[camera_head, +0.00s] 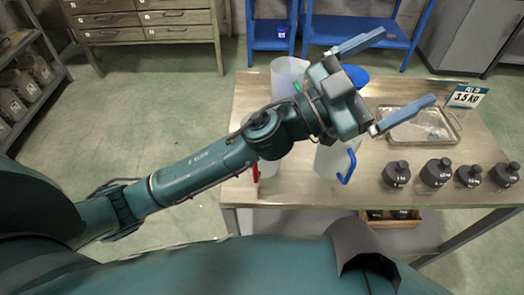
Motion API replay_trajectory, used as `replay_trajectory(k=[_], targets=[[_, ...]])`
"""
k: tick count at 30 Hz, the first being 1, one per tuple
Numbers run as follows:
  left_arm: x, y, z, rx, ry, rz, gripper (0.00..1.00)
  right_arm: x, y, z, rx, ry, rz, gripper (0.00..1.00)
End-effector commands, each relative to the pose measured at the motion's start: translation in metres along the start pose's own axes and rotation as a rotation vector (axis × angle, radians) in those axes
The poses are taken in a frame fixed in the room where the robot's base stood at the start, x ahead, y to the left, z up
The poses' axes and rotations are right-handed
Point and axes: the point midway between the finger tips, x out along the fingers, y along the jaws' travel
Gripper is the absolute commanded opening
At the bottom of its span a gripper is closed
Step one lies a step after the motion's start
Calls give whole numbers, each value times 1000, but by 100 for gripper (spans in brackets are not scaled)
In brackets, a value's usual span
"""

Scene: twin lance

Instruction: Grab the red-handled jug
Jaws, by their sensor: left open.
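The red-handled jug (268,170) stands on the table near its left front edge. Its red handle (256,166) sticks out on the left, and my left arm hides most of its body. A blue-handled jug (330,162) stands to its right, partly behind my wrist. Another translucent jug (287,74), with a bit of green at its right side, stands farther back. My left gripper (408,67) is open and empty, above the table to the right of the jugs, with its fingers pointing right, away from the red handle. My right gripper is out of view.
The metal table (300,215) also bears a shallow tray (455,137), a sign (466,95) reading 3.5 KG, and several black weights (437,172) at the right. A blue round thing (356,76) is partly hidden behind my gripper. Shelves stand at left and back.

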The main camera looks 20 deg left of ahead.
Motion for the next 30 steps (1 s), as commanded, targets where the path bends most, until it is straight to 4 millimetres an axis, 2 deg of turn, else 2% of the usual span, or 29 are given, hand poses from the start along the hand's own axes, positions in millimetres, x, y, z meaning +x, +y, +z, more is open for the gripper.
replay_trajectory(k=[1, 2, 4, 6, 8, 9, 11, 13, 15, 18, 19, 21, 23, 26, 30], targets=[[11, 25, -4, 45, 26, 186, 100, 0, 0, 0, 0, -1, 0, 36], [13, 41, -2, 64, 26, 304, 100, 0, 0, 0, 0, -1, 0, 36], [6, 71, 13, 107, -32, 573, 100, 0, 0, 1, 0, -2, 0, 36], [-13, 86, 40, 153, -167, 823, 100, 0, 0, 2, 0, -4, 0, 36], [-36, 82, 68, 194, -343, 1003, 100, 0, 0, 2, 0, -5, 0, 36], [-54, 70, 86, 220, -485, 1098, 100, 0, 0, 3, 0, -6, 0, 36], [-82, 41, 108, 255, -717, 1195, 100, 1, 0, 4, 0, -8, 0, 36], [-112, -1, 124, 290, -991, 1244, 100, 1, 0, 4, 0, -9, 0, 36], [-137, -45, 128, 313, -1239, 1237, 100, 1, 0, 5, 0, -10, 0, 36], [-163, -95, 123, 330, -1508, 1182, 100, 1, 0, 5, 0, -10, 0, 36], [-168, -106, 120, 334, -1566, 1164, 100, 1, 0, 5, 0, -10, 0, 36], [-178, -123, 115, 335, -1663, 1128, 100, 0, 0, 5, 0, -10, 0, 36], [-184, -130, 115, 334, -1708, 1113, 100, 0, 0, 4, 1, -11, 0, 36], [-192, -129, 126, 331, -1731, 1106, 100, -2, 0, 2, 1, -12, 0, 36], [-204, -121, 149, 330, -1728, 1108, 100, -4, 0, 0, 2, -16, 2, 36]])
